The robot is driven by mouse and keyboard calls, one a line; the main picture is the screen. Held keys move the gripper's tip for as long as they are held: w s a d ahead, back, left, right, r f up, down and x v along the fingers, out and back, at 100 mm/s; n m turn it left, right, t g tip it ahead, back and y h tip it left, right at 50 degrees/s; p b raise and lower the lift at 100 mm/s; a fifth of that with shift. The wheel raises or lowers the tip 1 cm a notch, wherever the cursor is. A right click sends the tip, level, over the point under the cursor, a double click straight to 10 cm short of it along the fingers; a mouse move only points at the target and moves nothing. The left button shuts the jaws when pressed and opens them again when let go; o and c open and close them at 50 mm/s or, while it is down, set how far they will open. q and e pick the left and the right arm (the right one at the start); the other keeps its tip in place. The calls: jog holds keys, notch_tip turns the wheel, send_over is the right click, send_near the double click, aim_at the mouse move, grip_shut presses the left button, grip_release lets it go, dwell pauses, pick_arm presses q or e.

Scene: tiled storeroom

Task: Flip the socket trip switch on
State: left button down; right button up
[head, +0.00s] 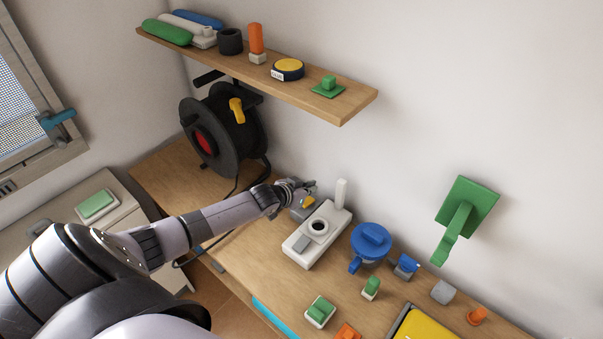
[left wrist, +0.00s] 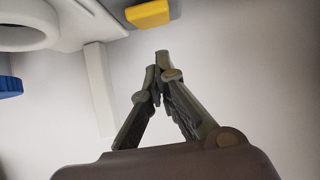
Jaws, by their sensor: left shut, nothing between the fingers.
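A white socket unit (head: 317,227) with a dark round hole and a white upright post (head: 341,193) sits on the wooden bench. Next to its left end is a small grey block with a yellow part (head: 308,202); I cannot tell which of these is the trip switch or its setting. My left gripper (head: 308,186) is just above and behind the yellow part, shut and empty. In the left wrist view the shut fingers (left wrist: 160,68) point towards the yellow block (left wrist: 148,14), with a gap visible. The white post (left wrist: 99,88) is to their left. My right gripper is out of view.
A black cable reel (head: 222,130) stands left of the gripper. A blue round device (head: 370,240) and several small coloured fittings are to the right. A wooden shelf (head: 345,106) with objects hangs above. A green wall lever (head: 467,213) is at right.

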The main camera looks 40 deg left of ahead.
pick_arm(q)
notch_tip(320, 180, up, 2)
jog(key=shift+w+r+p, duration=0.15)
jog(key=shift+p, duration=0.2)
jog(key=s+r+b, duration=0.1)
jog(key=s+r, duration=0.4)
jog(key=r, duration=0.2)
jog(key=shift+s+a+r+b, duration=0.15)
jog(key=shift+a+r+b, duration=0.05)
jog(key=shift+r+b, duration=0.2)
jog(key=shift+f, duration=0.1)
